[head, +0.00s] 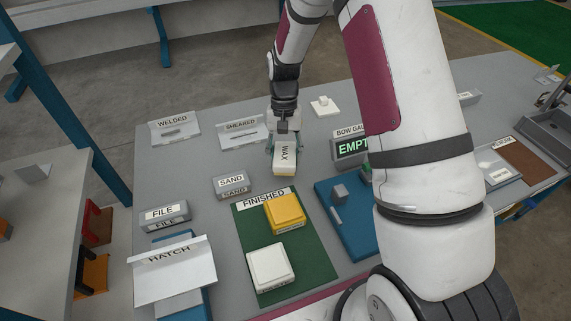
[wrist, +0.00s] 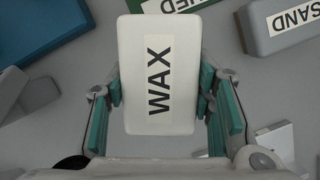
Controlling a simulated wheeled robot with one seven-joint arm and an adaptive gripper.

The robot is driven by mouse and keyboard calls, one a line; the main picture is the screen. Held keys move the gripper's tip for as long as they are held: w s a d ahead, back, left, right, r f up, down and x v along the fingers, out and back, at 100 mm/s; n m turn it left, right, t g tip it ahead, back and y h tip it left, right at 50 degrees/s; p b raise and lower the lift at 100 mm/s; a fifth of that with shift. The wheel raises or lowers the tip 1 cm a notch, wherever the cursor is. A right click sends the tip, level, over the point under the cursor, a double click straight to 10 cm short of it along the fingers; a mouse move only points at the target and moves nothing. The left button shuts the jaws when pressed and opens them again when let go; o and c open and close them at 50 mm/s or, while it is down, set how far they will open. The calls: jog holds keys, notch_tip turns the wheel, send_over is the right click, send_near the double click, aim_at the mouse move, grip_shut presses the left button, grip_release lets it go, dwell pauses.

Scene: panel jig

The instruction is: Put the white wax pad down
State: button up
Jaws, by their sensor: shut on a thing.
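The white wax pad (head: 285,160) is a pale block with a "WAX" label. My gripper (head: 284,143) is shut on it, over the grey table behind the green "FINISHED" mat. In the wrist view the wax pad (wrist: 158,100) sits between the teal fingers of my gripper (wrist: 160,95), one along each long side. I cannot tell whether the pad touches the table or hangs a little above it.
The green mat (head: 307,254) bears a yellow block (head: 284,212) and a white block (head: 270,267). A SAND block (head: 231,184) stands left of the pad, the bow gauge display (head: 351,148) to the right. A blue plate (head: 348,243) lies right of the mat.

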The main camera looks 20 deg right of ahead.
jog(key=shift+f, duration=1.85)
jog(key=shift+f, duration=0.15)
jog(key=shift+f, duration=0.15)
jog(key=shift+s+f, duration=0.15)
jog(key=shift+f, duration=0.25)
jog(key=o, duration=1.6)
jog(key=shift+f, duration=0.1)
jog(key=shift+c, duration=0.2)
jog(key=shift+r, duration=0.2)
